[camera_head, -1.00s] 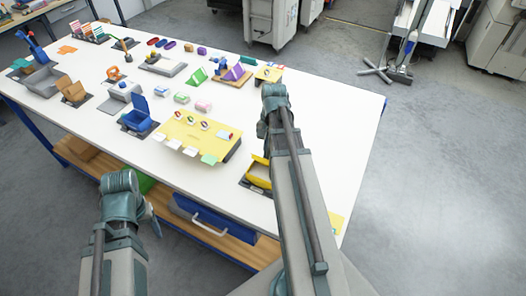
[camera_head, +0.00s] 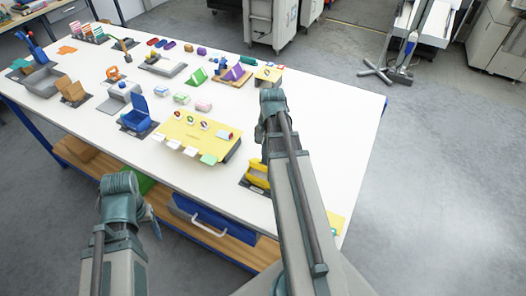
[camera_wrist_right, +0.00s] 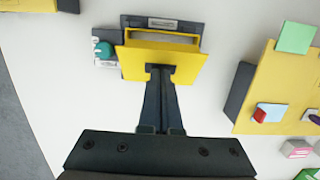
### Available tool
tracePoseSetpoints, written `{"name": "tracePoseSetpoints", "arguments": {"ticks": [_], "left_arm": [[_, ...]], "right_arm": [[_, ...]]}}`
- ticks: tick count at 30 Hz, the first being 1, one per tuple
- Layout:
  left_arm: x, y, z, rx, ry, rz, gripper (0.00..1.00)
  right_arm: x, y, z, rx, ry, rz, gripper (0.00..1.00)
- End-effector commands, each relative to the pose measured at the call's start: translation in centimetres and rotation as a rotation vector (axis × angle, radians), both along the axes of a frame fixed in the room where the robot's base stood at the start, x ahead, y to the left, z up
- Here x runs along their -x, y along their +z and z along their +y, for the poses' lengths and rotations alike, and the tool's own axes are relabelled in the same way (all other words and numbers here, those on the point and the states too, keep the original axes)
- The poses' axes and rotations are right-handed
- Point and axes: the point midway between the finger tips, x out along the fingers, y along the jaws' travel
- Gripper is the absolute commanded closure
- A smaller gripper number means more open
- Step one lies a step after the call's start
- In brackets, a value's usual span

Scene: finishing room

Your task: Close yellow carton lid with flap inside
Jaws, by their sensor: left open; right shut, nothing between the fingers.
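The yellow carton (camera_head: 256,181) sits on a dark base near the table's front edge, partly hidden behind my right arm. In the right wrist view its lid (camera_wrist_right: 190,65) is tilted up, with a gap to the yellow body (camera_wrist_right: 160,36) behind it. The lid's flap cannot be told apart clearly. My right gripper (camera_wrist_right: 160,72) is shut and empty, its fingertips at the middle of the lid's outer face. In the head view that gripper is hidden by its arm. My left gripper (camera_head: 152,222) is open and empty, in front of the table's edge, away from the carton.
A yellow board (camera_head: 190,138) with small pieces and tabs lies left of the carton. A blue open box (camera_head: 138,112) stands farther left. A teal knob (camera_wrist_right: 103,48) is beside the carton's base.

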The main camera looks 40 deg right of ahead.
Motion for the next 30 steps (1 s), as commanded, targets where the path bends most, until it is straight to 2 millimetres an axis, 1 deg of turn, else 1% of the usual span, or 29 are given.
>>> {"name": "tracePoseSetpoints", "arguments": {"ticks": [8,23,30], "left_arm": [[0.0,-1.0,0.0,0.000,0.000,0.000,0.35],[0.0,-1.0,0.0,0.000,0.000,0.000,0.35],[0.0,-1.5,0.0,0.000,0.000,0.000,0.35]], "right_arm": [[0.4,-1.0,0.8,0.000,0.001,0.000,1.00],[0.4,-0.9,0.8,0.000,0.000,0.000,1.00],[0.6,-1.6,1.1,0.000,0.001,0.000,1.00]]}}
